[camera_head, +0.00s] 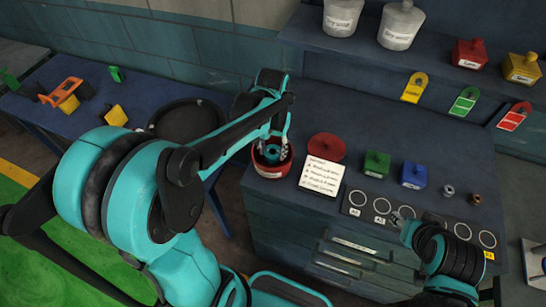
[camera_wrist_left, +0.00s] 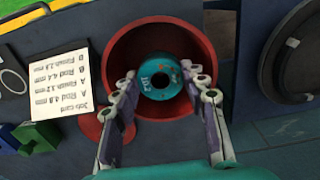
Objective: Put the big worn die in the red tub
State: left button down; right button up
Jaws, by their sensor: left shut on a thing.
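The red tub (camera_head: 270,171) stands at the left end of the workbench; in the left wrist view its round rim (camera_wrist_left: 207,42) shows from above. A teal ring-shaped die (camera_wrist_left: 158,93) with a dark centre hole and small lettering is within the tub's outline, between my left fingers. My left gripper (camera_head: 273,143) points down into the tub and is shut on this die (camera_head: 272,152). Whether the die touches the tub's floor is unclear. My right gripper (camera_head: 400,220) is low over the front of the bench, by the row of ringed places; its fingers are hard to make out.
A note card (camera_head: 321,175), a red disc (camera_head: 326,147), a green block (camera_head: 376,164) and a blue block (camera_head: 413,175) lie right of the tub. Two small metal rings (camera_head: 448,191) (camera_head: 476,199) are farther right.

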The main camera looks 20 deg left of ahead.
aim_at(273, 156)
pick_arm(q)
notch_tip(273, 156, down, 3)
jog(key=shift+f+b, duration=0.1)
jog(key=shift+b, duration=0.4)
jog(key=shift+f, duration=0.2)
jog(key=shift+f, duration=0.15)
jog(key=c, duration=0.8)
grip_release()
jog(key=shift+c, duration=0.2)
